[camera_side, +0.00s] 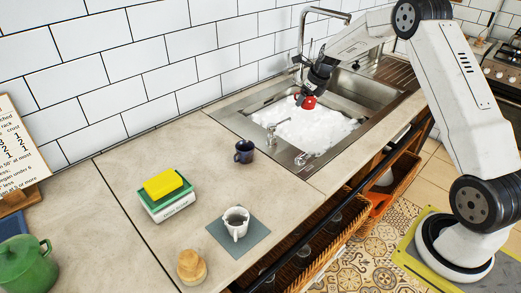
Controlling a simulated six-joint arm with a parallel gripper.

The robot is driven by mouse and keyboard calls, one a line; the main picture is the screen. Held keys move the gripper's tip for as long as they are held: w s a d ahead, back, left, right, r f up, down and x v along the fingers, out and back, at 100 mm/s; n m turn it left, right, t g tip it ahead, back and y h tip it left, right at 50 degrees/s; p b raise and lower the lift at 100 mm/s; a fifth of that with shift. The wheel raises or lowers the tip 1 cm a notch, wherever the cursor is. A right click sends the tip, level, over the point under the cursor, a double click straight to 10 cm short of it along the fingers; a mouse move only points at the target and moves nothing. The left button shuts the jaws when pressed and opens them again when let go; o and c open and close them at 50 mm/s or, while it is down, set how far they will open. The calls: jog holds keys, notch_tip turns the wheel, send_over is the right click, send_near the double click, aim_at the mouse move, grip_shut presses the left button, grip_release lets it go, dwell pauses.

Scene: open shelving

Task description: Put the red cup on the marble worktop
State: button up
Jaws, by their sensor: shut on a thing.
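The red cup (308,101) is over the foam-filled sink, at the end of my arm. My gripper (306,94) is shut on the red cup and points down. The jaws are small and dark here, and part of the cup is hidden by them. I cannot tell whether the cup touches the foam. The worktop (130,190), a pale grey-beige stone-like surface, runs to the left of the sink.
White foam (310,130) fills the sink (245,118); cutlery-like metal pieces poke out. A dark blue mug (244,152), a yellow sponge (163,183) on a box (167,203), a white cup (236,222) on a grey mat (222,240) and a green pot (24,264) stand leftward.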

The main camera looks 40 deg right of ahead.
notch_tip(320, 180, up, 7)
jog(key=shift+r, duration=0.15)
jog(key=s+a+n+g+y, duration=0.1)
jog(key=s+a+n, duration=0.2)
jog(key=a, duration=0.7)
jog(key=s+a+n+y, duration=0.1)
jog(key=s+a+n, duration=0.25)
jog(key=a, duration=0.65)
jog(key=s+a+n+g+y, duration=0.1)
jog(key=s+a+n, duration=0.2)
jog(key=a, duration=0.7)
jog(key=s+a+n+g, duration=0.1)
jog(key=s+a+n, duration=0.2)
jog(key=s+a, duration=0.4)
jog(key=shift+y, duration=0.3)
jog(key=shift+w+d+f, duration=0.1)
jog(key=shift+f, duration=0.8)
jog(key=shift+w+d+f, duration=0.15)
jog(key=shift+f, duration=0.8)
jog(key=shift+w+d+f, duration=0.1)
jog(key=shift+f, duration=0.8)
jog(key=shift+w+f, duration=0.1)
